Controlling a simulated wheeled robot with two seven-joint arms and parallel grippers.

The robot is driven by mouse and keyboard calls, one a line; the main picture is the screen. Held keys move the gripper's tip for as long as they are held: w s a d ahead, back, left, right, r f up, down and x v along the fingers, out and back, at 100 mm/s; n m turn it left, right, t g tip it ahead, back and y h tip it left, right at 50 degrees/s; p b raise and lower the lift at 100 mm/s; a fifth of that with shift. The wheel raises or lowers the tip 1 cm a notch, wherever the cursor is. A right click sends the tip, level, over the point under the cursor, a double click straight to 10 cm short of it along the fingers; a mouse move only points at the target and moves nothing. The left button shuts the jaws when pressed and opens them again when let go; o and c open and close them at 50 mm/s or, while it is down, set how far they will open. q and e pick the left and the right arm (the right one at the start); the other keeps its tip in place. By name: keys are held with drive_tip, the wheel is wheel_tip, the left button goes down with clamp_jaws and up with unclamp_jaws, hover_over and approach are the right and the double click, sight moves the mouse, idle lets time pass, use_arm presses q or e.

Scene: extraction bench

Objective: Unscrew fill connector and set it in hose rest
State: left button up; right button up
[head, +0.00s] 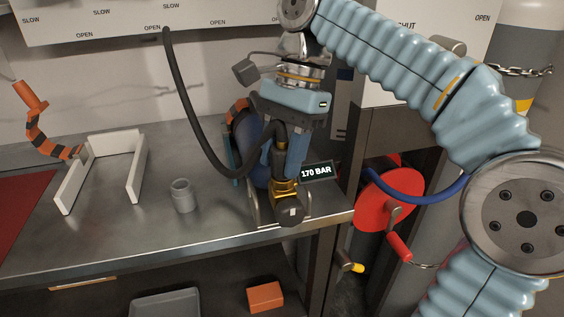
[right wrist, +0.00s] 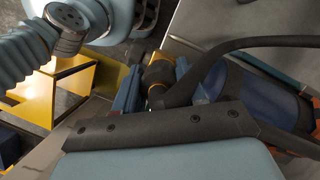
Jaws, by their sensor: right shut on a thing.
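My right gripper (head: 285,165) points down at the front end of a dark blue cylinder (head: 248,145) lying on the bench. Its blue fingers are shut on the black fill connector (head: 280,142), from which a black hose (head: 185,95) loops up to the panel. The connector sits above a brass valve (head: 285,190); I cannot tell whether its thread is engaged. In the right wrist view the fingers (right wrist: 165,88) are on either side of the dark connector (right wrist: 158,74), mostly hidden. A grey open cup (head: 183,196), which looks like the hose rest, stands left of the cylinder. My left gripper is not in view.
A "170 BAR" display (head: 316,172) is beside the valve. A white open frame (head: 133,180) and an orange-and-black striped piece (head: 45,140) are at left. A red wheel (head: 385,198) is right of the bench. The bench (head: 150,235) is clear around the cup.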

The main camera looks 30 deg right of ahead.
drive_tip(key=o, duration=1.2)
drive_tip(key=m+t, duration=0.1)
drive_tip(key=m, duration=0.2)
drive_tip(key=m+t, duration=0.1)
drive_tip(key=m, duration=0.2)
drive_tip(key=shift+m, duration=0.3)
drive_tip(key=m+t, duration=0.1)
drive_tip(key=m, duration=0.4)
drive_tip(key=shift+h, duration=0.3)
drive_tip(key=m+h, duration=0.1)
drive_tip(key=m, duration=0.2)
drive_tip(key=m+t, duration=0.1)
drive_tip(key=m, duration=0.3)
drive_tip(key=shift+t+h, duration=0.3)
drive_tip(key=shift+h, duration=0.1)
drive_tip(key=m+h, duration=0.1)
drive_tip(key=m, duration=0.3)
drive_tip(key=shift+d, duration=0.1)
drive_tip(key=m+h, duration=0.1)
drive_tip(key=m, duration=0.4)
